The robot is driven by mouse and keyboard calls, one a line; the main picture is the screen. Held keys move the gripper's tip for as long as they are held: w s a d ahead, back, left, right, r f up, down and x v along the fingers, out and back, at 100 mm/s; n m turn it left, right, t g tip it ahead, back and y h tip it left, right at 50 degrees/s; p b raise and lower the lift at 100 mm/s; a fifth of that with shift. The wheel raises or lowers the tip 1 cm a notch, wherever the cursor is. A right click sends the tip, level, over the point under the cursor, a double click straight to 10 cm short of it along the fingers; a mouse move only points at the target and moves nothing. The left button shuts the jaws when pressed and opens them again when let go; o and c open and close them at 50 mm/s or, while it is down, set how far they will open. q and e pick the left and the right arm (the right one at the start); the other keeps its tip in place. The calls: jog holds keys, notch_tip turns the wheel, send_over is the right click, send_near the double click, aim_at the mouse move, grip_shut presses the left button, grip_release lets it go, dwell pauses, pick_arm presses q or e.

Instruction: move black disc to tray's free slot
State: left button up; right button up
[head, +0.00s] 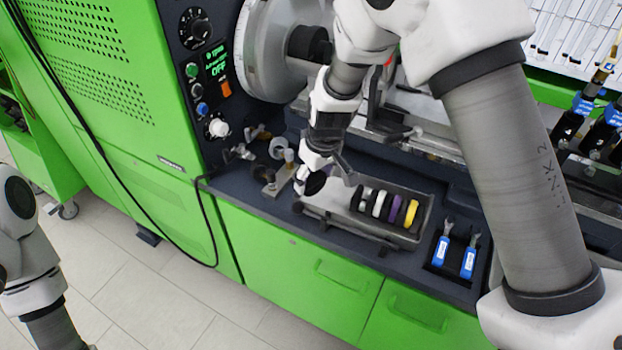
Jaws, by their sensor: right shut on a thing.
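My right gripper (326,172) reaches down over the left end of a grey tray (328,215) on the bench. It is shut on a black disc (316,184), which is held on edge near the tray's left end. I cannot tell whether the disc touches the tray. Several discs stand upright in a row in the tray, among them a white disc (378,203), a purple disc (395,209) and a yellow disc (411,213) at the right. The gripper partly hides the tray's left part. My left arm shows at the left edge, its gripper out of view.
Two blue-handled tools (455,255) lie in a dark holder right of the tray. Small metal fittings (265,174) stand on the bench to the left. A green machine cabinet (110,80) with a control panel and a large grey flange (268,55) rise behind.

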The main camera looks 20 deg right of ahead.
jog(key=n, duration=0.1)
jog(key=w+d, duration=0.1)
jog(key=d+n+p, duration=0.1)
jog(key=shift+w+d+r+n+y, duration=0.15)
jog(key=shift+d+r+n+y, duration=0.1)
jog(key=shift+n+y, duration=0.05)
jog(key=s+d+n+p, duration=0.3)
jog(key=d+p, duration=0.5)
jog(key=d, duration=0.3)
jog(key=shift+g, duration=0.3)
jog(key=shift+a+f+b, duration=0.1)
jog(key=shift+f+b, duration=3.05)
jog(key=shift+f, duration=0.25)
jog(key=shift+s+f+b, duration=0.1)
jog(key=shift+f+b, duration=0.1)
jog(key=shift+b, duration=0.1)
jog(key=shift+f+b, duration=0.6)
jog(key=shift+f, duration=0.05)
jog(key=shift+f, duration=0.15)
